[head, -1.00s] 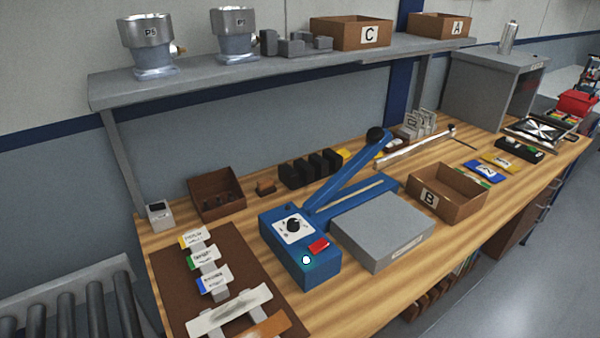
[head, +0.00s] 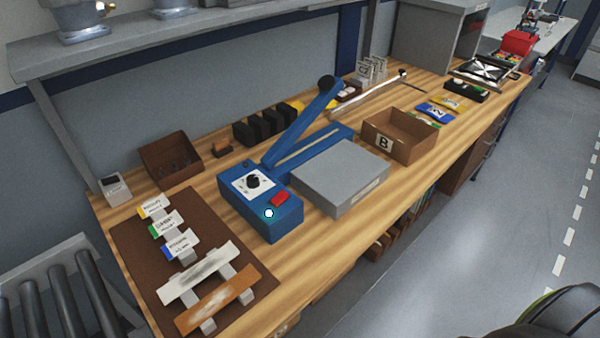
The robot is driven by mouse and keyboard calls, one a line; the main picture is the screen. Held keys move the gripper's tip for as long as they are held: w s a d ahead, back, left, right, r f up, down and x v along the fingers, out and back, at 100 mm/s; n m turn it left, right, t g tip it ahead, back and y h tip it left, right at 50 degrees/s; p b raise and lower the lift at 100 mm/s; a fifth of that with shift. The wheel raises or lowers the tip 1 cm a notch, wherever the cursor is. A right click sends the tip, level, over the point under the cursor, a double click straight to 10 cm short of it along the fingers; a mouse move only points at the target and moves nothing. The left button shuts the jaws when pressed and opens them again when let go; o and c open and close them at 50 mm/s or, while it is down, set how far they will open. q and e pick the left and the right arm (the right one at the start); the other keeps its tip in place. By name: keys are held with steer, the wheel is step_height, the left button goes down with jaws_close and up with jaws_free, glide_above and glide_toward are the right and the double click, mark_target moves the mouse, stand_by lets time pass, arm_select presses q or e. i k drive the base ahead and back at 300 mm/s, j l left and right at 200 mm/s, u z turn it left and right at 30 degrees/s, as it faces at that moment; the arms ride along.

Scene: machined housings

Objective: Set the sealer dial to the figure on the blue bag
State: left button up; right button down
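The blue sealer (head: 273,228) stands on the wooden bench with its long lever raised. Its black dial (head: 253,181) sits on a white plate on the sealer's top; the marks around it are too small to read. A red switch (head: 280,199) and a round white light are beside the dial. A blue bag (head: 436,110) lies flat at the right part of the bench, among a yellow and a green one. It carries a pale mark that I cannot read from here. Neither of my grippers is in view.
A grey box (head: 340,178) stands right of the sealer, with cardboard box B (head: 400,135) beyond it. A brown mat (head: 150,262) with tagged pieces and two strips lies to the left. Black blocks (head: 265,126) stand behind the sealer.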

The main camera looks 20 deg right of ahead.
mark_target(253, 181)
steer(key=k, duration=0.15)
steer(key=k+z, duration=0.35)
steer(key=k+l+z, duration=0.1)
steer(key=z, duration=0.2)
steer(key=i+l+z, duration=0.45)
steer(key=i+z, duration=0.25)
steer(key=i, duration=0.15)
steer(key=i+l, duration=0.15)
steer(key=i, duration=0.6)
steer(key=j+u, duration=0.1)
steer(key=u, duration=1.4)
steer(key=k+j, duration=0.05)
